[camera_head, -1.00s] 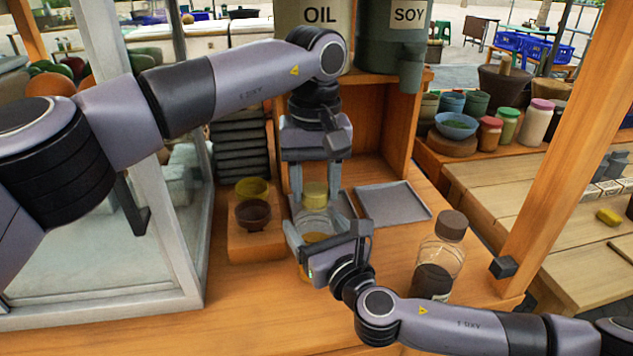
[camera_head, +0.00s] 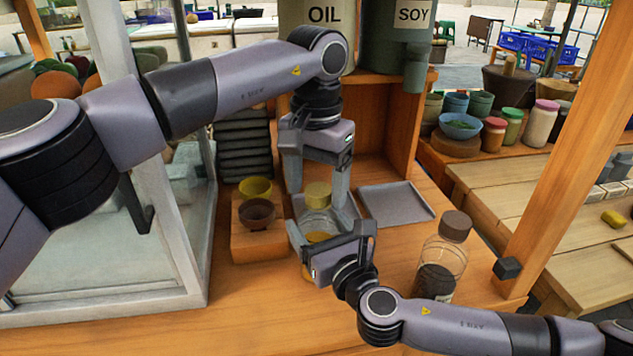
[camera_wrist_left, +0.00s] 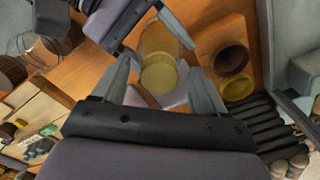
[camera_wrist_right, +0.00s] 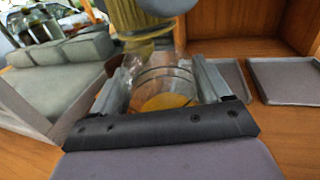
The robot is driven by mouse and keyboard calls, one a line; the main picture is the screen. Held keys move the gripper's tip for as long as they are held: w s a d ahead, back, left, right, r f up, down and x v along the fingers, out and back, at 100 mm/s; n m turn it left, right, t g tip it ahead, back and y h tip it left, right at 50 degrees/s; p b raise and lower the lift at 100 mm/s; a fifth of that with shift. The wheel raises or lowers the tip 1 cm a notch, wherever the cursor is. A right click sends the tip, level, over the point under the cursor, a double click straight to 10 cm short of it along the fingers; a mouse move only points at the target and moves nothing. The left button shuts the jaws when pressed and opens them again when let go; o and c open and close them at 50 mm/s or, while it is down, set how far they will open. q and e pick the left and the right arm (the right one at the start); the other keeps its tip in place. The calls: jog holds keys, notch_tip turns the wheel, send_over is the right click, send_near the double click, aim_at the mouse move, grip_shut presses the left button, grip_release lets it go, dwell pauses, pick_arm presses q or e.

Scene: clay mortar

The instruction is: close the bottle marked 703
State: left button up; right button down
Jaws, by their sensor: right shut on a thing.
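A clear bottle (camera_head: 317,226) with yellow contents stands upright on the wooden counter. A yellow cap (camera_head: 318,190) sits at its top; I cannot tell whether it is tight. My right gripper (camera_head: 316,214) is shut on the bottle's body, one finger on each side, as the right wrist view shows around the glass (camera_wrist_right: 165,88). My left gripper (camera_head: 318,199) points down over the bottle, its fingers open on either side of the cap. In the left wrist view the cap (camera_wrist_left: 159,76) lies between them with gaps. No 703 mark is visible.
A brown-capped bottle (camera_head: 441,264) with dark contents stands to the right. Two small bowls (camera_head: 257,213) sit on a wooden block to the left. A flat grey tray (camera_head: 396,204) lies behind. A glass-sided case (camera_head: 100,250) bounds the left.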

pick_arm(q)
jog(key=shift+r, duration=2.25)
jog(key=shift+c, duration=0.3)
